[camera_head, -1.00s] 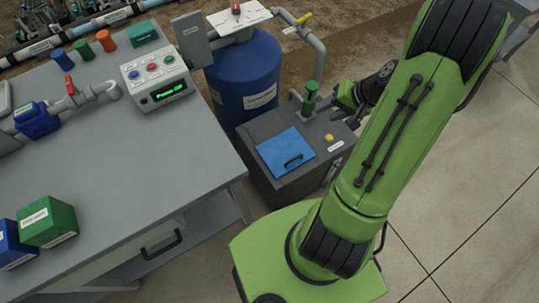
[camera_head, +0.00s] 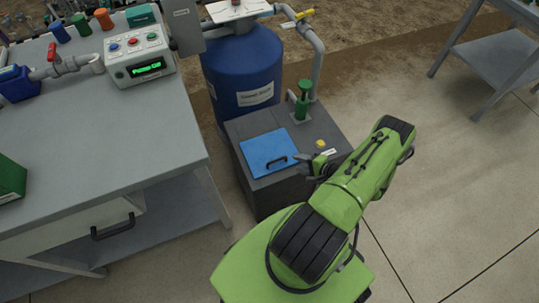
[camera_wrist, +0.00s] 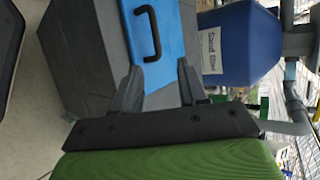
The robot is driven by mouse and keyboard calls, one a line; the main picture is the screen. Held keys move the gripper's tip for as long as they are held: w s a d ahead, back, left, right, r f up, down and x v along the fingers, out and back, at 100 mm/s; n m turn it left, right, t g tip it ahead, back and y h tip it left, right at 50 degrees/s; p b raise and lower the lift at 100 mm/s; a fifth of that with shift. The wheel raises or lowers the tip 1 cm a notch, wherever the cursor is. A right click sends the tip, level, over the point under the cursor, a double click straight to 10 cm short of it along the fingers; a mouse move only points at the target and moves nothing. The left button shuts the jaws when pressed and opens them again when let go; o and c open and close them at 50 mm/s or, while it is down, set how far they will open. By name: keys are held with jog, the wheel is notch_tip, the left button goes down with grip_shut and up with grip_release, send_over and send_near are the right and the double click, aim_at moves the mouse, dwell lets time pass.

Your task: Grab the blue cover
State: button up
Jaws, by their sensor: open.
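The blue cover (camera_head: 268,151) is a flat square lid with a dark handle (camera_head: 277,161). It lies on top of the grey box (camera_head: 305,140) beside the blue tank. In the wrist view the blue cover (camera_wrist: 165,40) and its handle (camera_wrist: 149,32) show just beyond my fingers. My gripper (camera_wrist: 158,80) is open and empty, with its two dark fingers apart. In the head view my gripper (camera_head: 312,166) is to the right of the cover, near the box's right front side. The handle stands clear of the fingers.
A blue sand filter tank (camera_head: 243,75) stands behind the box. A green-topped valve (camera_head: 302,100) and a yellow knob (camera_head: 320,143) are on the box top. The grey bench (camera_head: 90,130) with a control box (camera_head: 140,58) is at left. Open floor lies at right.

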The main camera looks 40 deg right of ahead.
aim_at(283, 158)
jog(key=b+x, duration=0.3)
jog(key=x, duration=0.4)
jog(key=shift+w+a+f, duration=0.1)
jog(key=shift+w+f, duration=0.1)
jog(key=shift+f, duration=0.25)
jog(key=shift+r, duration=0.1)
grip_shut()
